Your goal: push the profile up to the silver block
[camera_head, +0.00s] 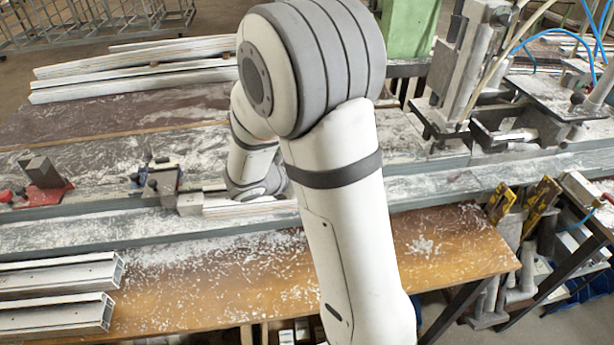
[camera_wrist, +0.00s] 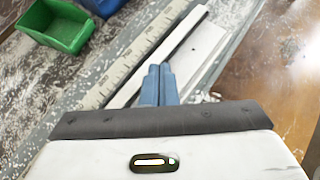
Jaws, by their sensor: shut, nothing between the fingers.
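The profile (camera_head: 262,207) is a pale, chip-dusted length lying along the bench rail, partly behind my arm in the head view. In the wrist view its pale surface (camera_wrist: 200,50) runs diagonally beside my fingers. The silver block (camera_head: 190,204) is a small grey block by the profile's left end in the head view. I cannot tell whether they touch. My gripper (camera_wrist: 158,72) is shut and empty, its blue fingertips pointing at the profile. Whether they touch it is unclear. In the head view the fingers are hidden by my arm.
A dark clamp (camera_head: 163,178) stands just behind the silver block, and a red clamp (camera_head: 44,184) further left. Cut profiles (camera_head: 60,271) lie front left; a machine (camera_head: 480,75) stands right. A green bin (camera_wrist: 55,24) shows in the wrist view. White chips cover the bench.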

